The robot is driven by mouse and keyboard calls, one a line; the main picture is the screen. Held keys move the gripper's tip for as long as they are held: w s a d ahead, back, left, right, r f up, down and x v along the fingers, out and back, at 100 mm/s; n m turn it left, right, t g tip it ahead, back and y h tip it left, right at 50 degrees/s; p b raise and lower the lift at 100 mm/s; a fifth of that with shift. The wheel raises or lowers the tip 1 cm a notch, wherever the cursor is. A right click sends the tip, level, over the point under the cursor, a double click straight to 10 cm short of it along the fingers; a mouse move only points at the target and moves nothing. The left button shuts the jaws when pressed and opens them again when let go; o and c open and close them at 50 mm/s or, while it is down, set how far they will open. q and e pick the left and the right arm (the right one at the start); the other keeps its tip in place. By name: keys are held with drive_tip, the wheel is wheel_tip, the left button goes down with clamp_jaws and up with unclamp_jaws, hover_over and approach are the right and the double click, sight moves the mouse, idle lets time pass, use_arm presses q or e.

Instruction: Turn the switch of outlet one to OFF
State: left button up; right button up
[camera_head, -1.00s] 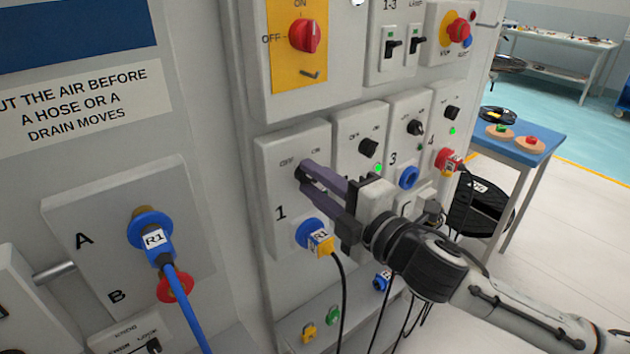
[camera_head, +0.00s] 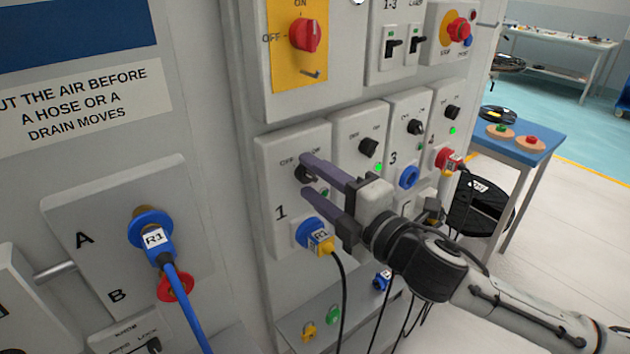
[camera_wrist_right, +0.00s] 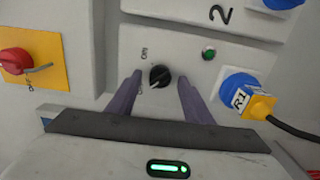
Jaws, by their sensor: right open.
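Outlet one is the panel (camera_head: 275,240) marked 1, with a black rotary switch (camera_head: 302,174) under OFF and ON labels. The switch also shows in the right wrist view (camera_wrist_right: 160,76), between the two fingers. Its exact pointing is hard to tell. My right gripper (camera_head: 306,176) is open, with one finger on each side of the switch and visible gaps in the wrist view. A green lamp (camera_wrist_right: 208,54) beside the switch looks dark. A blue socket holds the yellow-and-blue R1 plug (camera_head: 320,240) below. My left gripper is not in view.
Outlets with similar black switches (camera_head: 369,146) stand to the right; outlet two's lamp (camera_head: 378,167) glows green. A red main switch (camera_head: 305,35) is above. A blue R1 hose (camera_head: 185,305) hangs at left. Black cables hang below the outlets.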

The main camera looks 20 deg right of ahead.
drive_tip(key=b+v, duration=0.1)
drive_tip(key=v, duration=0.9)
drive_tip(key=shift+s+b, duration=0.15)
drive_tip(key=shift+b, duration=0.2)
drive_tip(key=shift+d, duration=0.1)
